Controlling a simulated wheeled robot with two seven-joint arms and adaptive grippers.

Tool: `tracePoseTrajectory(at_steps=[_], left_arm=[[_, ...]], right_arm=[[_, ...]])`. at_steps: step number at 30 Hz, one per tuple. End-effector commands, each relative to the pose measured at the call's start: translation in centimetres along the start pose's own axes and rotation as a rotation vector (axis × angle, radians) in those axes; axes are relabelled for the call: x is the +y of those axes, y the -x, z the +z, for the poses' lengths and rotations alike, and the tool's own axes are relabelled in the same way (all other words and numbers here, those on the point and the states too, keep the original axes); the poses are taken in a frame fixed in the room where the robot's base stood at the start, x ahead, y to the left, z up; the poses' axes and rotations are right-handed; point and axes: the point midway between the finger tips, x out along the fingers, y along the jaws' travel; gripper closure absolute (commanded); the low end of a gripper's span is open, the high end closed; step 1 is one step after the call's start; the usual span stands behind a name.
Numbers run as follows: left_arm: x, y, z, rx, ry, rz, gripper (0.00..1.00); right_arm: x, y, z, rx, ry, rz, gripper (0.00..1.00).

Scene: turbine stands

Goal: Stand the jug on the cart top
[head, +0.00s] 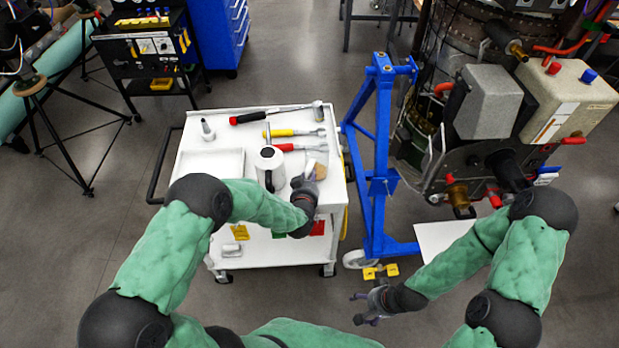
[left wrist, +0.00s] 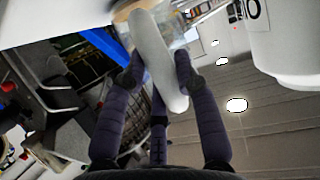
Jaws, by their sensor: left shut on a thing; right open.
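My left gripper (head: 306,183) is just right of the jug over the cart. It is shut on a pale bar-like piece (left wrist: 158,60), which lies between its fingers in the left wrist view. My right gripper (head: 360,308) is open and empty, low over the floor.
Hammer (head: 275,114) and red- and yellow-handled tools (head: 300,146) lie at the cart's back right. A small pale bottle (head: 207,130) and a shallow tray (head: 210,165) are at left. A blue stand (head: 380,150) with machinery rises right of the cart.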

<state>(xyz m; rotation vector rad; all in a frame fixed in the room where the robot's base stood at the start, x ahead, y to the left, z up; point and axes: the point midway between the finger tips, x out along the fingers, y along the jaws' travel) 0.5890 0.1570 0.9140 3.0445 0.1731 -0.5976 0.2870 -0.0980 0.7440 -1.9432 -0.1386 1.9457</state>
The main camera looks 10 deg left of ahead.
Motion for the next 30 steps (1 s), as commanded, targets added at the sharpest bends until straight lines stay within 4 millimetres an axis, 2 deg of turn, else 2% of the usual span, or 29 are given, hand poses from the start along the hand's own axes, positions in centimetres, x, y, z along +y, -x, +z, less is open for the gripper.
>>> tracePoseTrajectory(at_steps=[18, 19, 21, 22, 29, 30], left_arm=[[-0.01, -0.29, 0.6, 0.001, 0.0, 0.0, 1.0], [-0.01, -0.29, 0.6, 0.001, 0.0, 0.0, 0.67], [-0.01, -0.26, 0.54, 0.001, 0.0, 0.0, 0.47], [-0.01, -0.26, 0.54, 0.001, 0.0, 0.0, 0.42], [-0.01, -0.25, 0.56, 0.0, 0.0, 0.0, 0.42], [0.0, -0.23, 0.64, -0.001, 0.0, 0.0, 0.34]], right_arm=[[0.23, -0.63, -0.03, 0.0, 0.0, 0.0, 0.23], [0.23, -0.63, -0.03, 0.0, 0.0, 0.0, 0.23], [0.2, -0.57, -0.03, 0.0, 0.0, 0.0, 0.23], [0.2, -0.57, -0.02, 0.0, 0.0, 0.0, 0.23], [0.2, -0.56, -0.03, 0.0, 0.0, 0.0, 0.23], [0.2, -0.56, -0.03, 0.0, 0.0, 0.0, 0.23]])
